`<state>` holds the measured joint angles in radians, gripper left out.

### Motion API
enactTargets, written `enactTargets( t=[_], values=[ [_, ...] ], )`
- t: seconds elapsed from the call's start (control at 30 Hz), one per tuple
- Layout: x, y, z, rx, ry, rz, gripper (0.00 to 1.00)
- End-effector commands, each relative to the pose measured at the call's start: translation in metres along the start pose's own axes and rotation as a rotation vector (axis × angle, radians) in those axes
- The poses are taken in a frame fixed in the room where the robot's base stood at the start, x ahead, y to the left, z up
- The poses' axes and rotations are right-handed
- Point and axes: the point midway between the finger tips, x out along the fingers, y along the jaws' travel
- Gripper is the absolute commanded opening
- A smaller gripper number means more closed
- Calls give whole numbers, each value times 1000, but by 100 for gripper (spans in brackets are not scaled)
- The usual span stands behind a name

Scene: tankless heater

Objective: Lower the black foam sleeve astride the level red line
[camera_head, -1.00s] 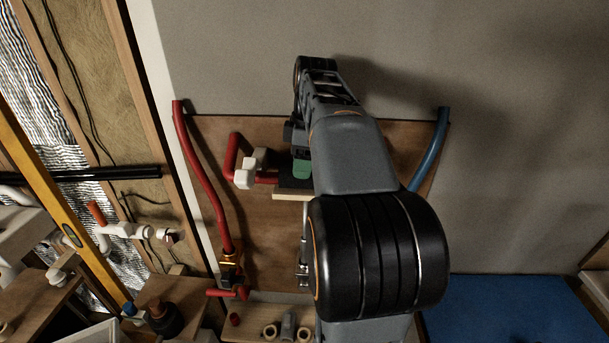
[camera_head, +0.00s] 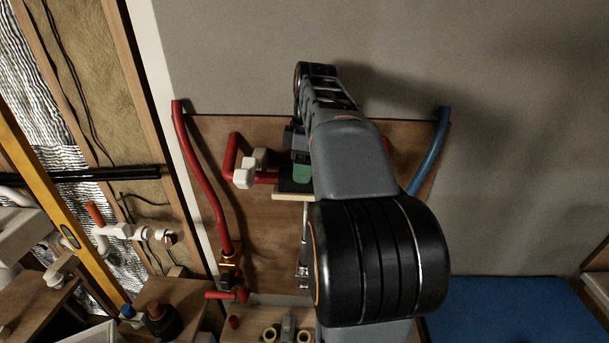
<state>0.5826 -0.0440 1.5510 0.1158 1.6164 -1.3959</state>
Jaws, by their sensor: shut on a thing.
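The level red line (camera_head: 267,178) runs right from the white fittings on the brown board and passes behind my arm. My gripper (camera_head: 301,173) is at this line's height, right of the fittings, with a green part showing at its end. It is shut on a dark piece, which I take to be the black foam sleeve (camera_head: 291,187), just below the green part. My arm hides most of the sleeve and the line's right part. I cannot tell whether the sleeve sits around the line or only beside it.
White fittings (camera_head: 246,172) stand close left of my gripper. A pale ledge (camera_head: 292,197) lies just under the sleeve. A bent red pipe (camera_head: 200,170) runs down the board's left, and a blue pipe (camera_head: 430,150) its right. A yellow level (camera_head: 50,205) leans at far left.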

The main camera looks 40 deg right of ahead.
Motion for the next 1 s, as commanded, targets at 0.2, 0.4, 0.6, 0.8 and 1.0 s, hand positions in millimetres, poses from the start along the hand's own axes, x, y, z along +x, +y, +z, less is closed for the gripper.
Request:
enactTargets(
  t=[0.2,0.4,0.6,0.8,1.0],
  values=[
    [1,0,0,0,0,-1,25],
    [1,0,0,0,0,-1,78],
    [1,0,0,0,0,0,88],
    [1,0,0,0,0,0,88],
    [-6,1,0,0,0,2,88]
  ],
)
